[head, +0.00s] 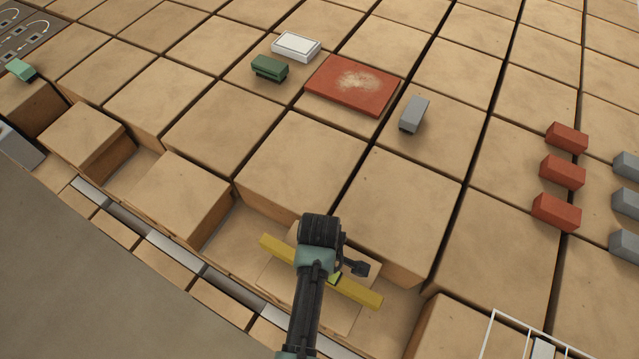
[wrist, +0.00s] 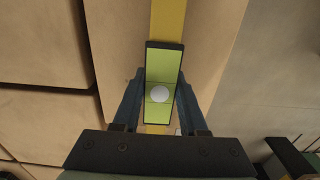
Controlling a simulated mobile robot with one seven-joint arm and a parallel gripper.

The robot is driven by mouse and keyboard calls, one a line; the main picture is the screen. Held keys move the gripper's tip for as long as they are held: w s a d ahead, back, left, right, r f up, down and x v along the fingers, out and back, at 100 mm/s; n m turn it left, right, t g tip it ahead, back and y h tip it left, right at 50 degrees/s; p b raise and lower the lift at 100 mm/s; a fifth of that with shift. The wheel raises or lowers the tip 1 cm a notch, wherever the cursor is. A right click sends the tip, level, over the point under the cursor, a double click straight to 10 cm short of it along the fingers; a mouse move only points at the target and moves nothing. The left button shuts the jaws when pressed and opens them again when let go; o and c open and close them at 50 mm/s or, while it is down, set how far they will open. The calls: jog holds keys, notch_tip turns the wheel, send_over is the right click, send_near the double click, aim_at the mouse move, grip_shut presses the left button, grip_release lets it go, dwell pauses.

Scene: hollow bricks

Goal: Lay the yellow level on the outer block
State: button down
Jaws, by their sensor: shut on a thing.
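The yellow level (head: 361,291) is a long yellow bar with a green window at its middle. My gripper (head: 333,278) is shut on that middle part; the arm hides most of the hold in the head view. In the wrist view the level (wrist: 168,18) runs up between the two dark fingers of my gripper (wrist: 160,98), and its green window with a white round spot faces me. The level is above a lower tan block (head: 275,277) at the near edge of the block field. I cannot tell whether it touches that block, or which block is the outer one.
Tall tan blocks (head: 300,165) stand in rows behind the level. A red plate (head: 335,95), a green piece (head: 269,68), a white box (head: 297,46) and a grey piece (head: 414,113) lie on them. Red bricks (head: 562,171) stand at the right. Grey floor (head: 70,270) is at lower left.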

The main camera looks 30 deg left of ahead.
jog(key=shift+f, duration=0.1)
jog(key=shift+c, duration=2.2)
grip_release()
notch_tip(320, 180, up, 12)
